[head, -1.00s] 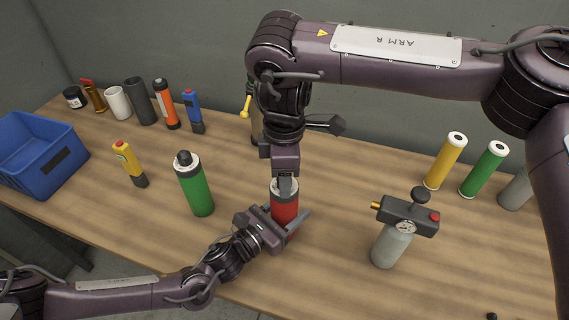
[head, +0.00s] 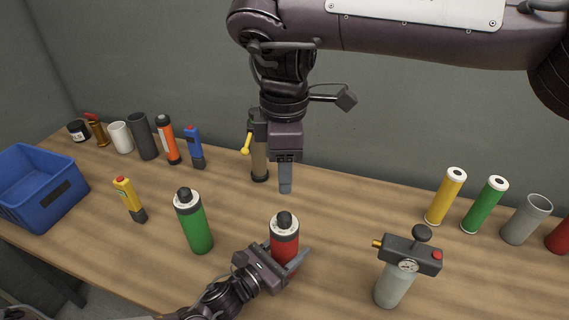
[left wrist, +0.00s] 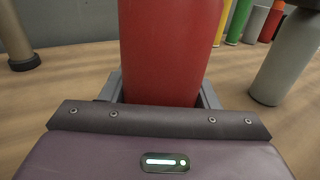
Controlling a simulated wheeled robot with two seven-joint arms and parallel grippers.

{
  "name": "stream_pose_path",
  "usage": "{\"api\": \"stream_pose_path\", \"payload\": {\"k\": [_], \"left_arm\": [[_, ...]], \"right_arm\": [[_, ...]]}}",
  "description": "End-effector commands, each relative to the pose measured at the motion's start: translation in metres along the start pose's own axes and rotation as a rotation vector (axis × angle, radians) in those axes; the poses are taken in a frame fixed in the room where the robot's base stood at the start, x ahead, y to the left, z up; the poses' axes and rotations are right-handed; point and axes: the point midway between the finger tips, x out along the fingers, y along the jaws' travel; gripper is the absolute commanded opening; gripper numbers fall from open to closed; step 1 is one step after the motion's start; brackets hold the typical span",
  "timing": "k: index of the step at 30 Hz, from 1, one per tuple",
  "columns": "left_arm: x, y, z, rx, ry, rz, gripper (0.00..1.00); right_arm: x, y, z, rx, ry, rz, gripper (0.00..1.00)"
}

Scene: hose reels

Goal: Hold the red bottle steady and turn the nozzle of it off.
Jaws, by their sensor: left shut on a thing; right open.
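The red bottle (head: 283,252) stands upright on the table, with a grey-white collar and a black nozzle (head: 285,220) on top. My left gripper (head: 280,265) is shut around its body from the front. In the left wrist view the red bottle (left wrist: 170,50) fills the space between the jaws; its top is out of that picture. My right gripper (head: 285,186) hangs pointing down above the red bottle, apart from the nozzle. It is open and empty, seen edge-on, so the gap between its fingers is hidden. Whether the nozzle is on or off, I cannot tell.
A green bottle (head: 195,225) with a similar black top stands left of the red one. A grey gauge canister (head: 393,286) stands to the right. A blue bin (head: 62,205) is at far left. Several tubes line the back. A brown cylinder (head: 259,163) stands behind my right gripper.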

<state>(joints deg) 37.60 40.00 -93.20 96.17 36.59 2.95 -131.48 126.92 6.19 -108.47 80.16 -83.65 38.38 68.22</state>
Motion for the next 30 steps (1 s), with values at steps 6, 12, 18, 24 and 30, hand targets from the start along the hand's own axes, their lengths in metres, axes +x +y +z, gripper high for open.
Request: {"api": "stream_pose_path", "payload": {"k": [6, 12, 18, 24, 30], "left_arm": [[0.0, 0.0, 0.0, 0.0, 0.001, 0.0, 0.62], [0.0, 0.0, 0.0, 0.0, 0.0, 0.0, 0.81], [0.0, 0.0, 0.0, 0.0, 0.0, 0.0, 0.81], [-0.018, 0.001, -0.001, -0.001, 0.003, 0.002, 0.81], [-0.061, 0.001, -0.001, -0.002, 0.004, 0.002, 0.81]], "right_arm": [[0.0, 0.0, 0.0, 0.0, 0.0, 0.0, 0.5], [0.0, 0.0, 0.0, 0.0, 0.0, 0.0, 0.5], [0.0, 0.0, 0.0, 0.0, 0.0, 0.0, 0.5], [0.0, 0.0, 0.0, 0.0, 0.0, 0.001, 0.5], [0.0, 0.0, 0.0, 0.0, 0.0, 0.001, 0.5]]}}
